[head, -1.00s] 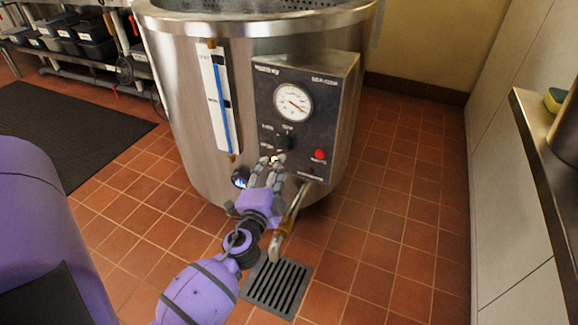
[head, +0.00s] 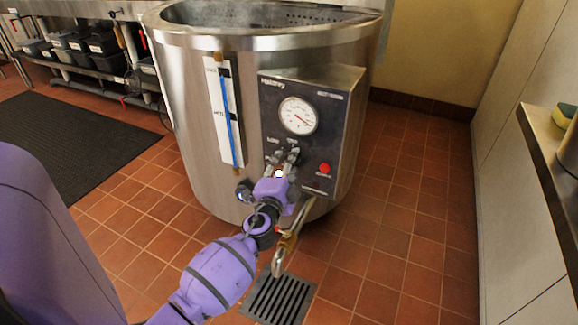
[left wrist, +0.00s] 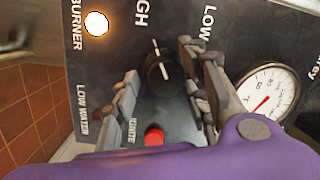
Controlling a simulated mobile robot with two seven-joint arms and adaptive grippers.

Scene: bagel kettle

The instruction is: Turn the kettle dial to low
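The kettle (head: 190,110) is a large steel vat with a dark control panel (head: 335,125) on its front. The kettle dial (left wrist: 158,65) is a black knob with a white line; in the left wrist view the line's upper end lies between the words HIGH and LOW. My left gripper (head: 284,157) is at the panel, below the gauge. In the left wrist view its fingers (left wrist: 160,80) are apart, one on each side of the dial, with gaps visible. In the head view the fingers mostly hide the dial. My right gripper is not in view.
A round gauge (head: 298,116), a red ignite button (head: 324,168) and a lit burner light (left wrist: 96,23) sit close around the dial. A drain valve (head: 285,245) hangs below, above a floor grate (head: 278,299). A counter (head: 550,170) stands at the right.

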